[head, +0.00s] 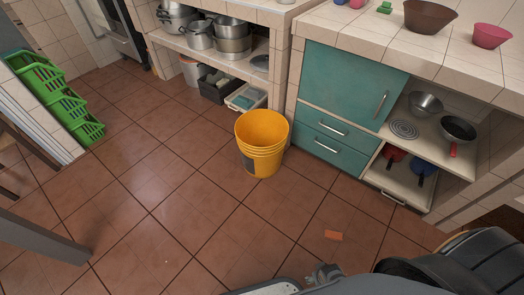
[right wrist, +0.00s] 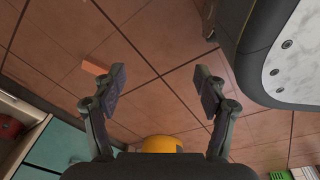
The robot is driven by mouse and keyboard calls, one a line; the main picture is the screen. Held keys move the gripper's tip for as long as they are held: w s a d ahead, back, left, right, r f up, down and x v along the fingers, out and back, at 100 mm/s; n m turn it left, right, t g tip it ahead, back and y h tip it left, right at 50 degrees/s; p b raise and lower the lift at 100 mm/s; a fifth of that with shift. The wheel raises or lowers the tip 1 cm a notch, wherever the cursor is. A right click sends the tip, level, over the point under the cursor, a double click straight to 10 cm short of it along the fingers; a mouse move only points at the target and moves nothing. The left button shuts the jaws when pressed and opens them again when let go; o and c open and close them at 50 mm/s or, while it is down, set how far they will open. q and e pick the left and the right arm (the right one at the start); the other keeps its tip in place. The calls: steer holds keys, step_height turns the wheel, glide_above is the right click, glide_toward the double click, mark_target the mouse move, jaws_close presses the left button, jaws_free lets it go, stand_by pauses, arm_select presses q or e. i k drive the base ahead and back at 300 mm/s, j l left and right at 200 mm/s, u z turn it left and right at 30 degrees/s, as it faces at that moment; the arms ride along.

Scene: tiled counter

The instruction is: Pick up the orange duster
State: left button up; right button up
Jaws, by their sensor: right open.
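The orange duster (head: 333,235) is a small flat orange block lying on the tiled floor, right of the yellow bucket and in front of the teal cabinet. In the right wrist view the duster (right wrist: 95,67) shows just left of the left fingertip, partly overlapped by it. My right gripper (right wrist: 160,82) is open, with nothing between its fingers. The duster is outside the gap between the fingers. My left gripper is in neither view.
A yellow bucket (head: 262,143) stands on the floor before the counter. Teal drawers (head: 335,135) and an open low shelf (head: 400,182) with pans stand behind the duster. Green crates (head: 55,98) are at the left. The floor around the duster is clear.

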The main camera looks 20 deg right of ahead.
mark_target(329, 234)
steer(key=z, duration=1.15)
steer(key=k+z, duration=0.6)
